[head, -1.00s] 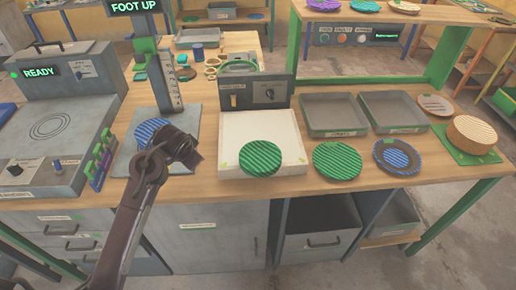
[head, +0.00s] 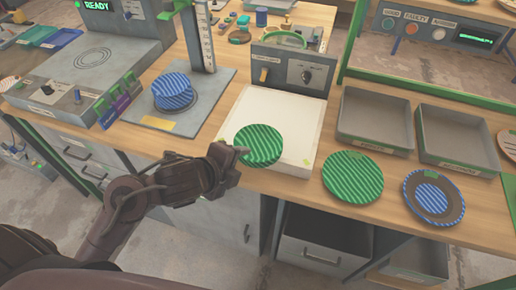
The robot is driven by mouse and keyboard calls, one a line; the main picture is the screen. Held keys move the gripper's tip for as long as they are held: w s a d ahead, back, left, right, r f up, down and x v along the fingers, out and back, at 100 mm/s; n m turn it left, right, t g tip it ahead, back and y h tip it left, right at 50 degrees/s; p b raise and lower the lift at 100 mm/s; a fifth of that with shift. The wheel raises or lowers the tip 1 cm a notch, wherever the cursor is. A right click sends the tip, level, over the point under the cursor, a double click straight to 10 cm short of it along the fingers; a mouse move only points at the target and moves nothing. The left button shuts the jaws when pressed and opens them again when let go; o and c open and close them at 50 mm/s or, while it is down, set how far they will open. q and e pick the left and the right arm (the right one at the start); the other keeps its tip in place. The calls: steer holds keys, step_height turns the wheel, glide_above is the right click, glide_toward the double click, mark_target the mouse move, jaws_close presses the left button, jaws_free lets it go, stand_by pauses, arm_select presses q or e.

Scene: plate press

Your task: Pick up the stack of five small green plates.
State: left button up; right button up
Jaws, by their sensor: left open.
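A stack of small green striped plates (head: 259,145) sits at the front left part of a white square pad (head: 286,112). It looks thick, but I cannot count its plates. My left gripper (head: 236,154) is at the stack's left front edge, open; I cannot tell whether a finger touches the plates. Its jaw gap is hard to make out from this angle. My right gripper is out of view.
A wider green striped plate (head: 352,178) and a dark-rimmed blue plate (head: 434,197) lie to the right. A blue striped stack (head: 173,91) sits under the upright gauge on the left. Two grey trays (head: 377,120) stand behind. A control box (head: 289,72) rises behind the pad.

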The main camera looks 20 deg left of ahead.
mark_target(245, 160)
arm_select(q)
steer(key=b+x, duration=0.1)
steer(key=x, duration=0.3)
steer(key=shift+w+f, duration=0.2)
steer(key=shift+w, duration=0.15)
steer(key=shift+w+f, duration=0.1)
steer(key=shift+w, duration=0.05)
steer(key=c, duration=1.1)
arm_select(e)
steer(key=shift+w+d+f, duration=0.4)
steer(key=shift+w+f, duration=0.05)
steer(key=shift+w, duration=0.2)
